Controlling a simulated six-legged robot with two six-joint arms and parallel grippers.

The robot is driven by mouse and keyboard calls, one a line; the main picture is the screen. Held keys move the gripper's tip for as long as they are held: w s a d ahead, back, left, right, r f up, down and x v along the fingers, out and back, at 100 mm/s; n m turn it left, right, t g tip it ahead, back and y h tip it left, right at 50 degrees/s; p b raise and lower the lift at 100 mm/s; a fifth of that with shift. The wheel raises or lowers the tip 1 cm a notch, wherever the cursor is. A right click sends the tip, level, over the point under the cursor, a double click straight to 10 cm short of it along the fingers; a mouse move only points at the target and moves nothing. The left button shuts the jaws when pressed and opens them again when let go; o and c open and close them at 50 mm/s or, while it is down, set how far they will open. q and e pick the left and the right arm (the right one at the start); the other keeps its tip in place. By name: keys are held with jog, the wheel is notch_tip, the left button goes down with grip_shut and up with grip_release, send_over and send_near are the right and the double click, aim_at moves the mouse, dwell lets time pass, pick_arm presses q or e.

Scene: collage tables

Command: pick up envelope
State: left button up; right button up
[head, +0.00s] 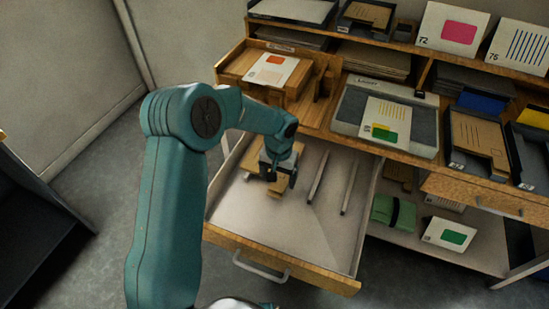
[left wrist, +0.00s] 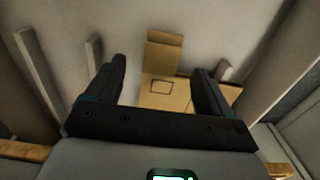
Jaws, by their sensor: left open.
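A tan envelope (left wrist: 165,92) lies in the open drawer (head: 240,218). It has a raised or folded flap at its far end and a dark outlined rectangle on it. In the head view only small parts of the envelope (head: 277,193) show, under and beside my gripper. My left gripper (head: 278,180) points down into the drawer, above the envelope. In the left wrist view its two dark fingers (left wrist: 160,68) are apart, with the envelope in the space between and beyond them. I cannot tell whether a finger touches it. My right gripper is not in view.
Two thin dividers (head: 319,176) stand in the drawer right of my gripper. The drawer's wooden front with a metal handle (head: 261,267) faces me. Shelves above hold trays, cards and a grey tray (head: 349,108). A green bundle (head: 393,213) lies on a lower shelf at right.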

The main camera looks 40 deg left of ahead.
aim_at(278, 186)
pick_arm(q)
jog(key=shift+w+a+f, duration=0.1)
jog(key=shift+a+f, duration=0.05)
jog(key=shift+f, duration=1.8)
jog(key=c, duration=1.1)
jog(key=shift+r, duration=0.1)
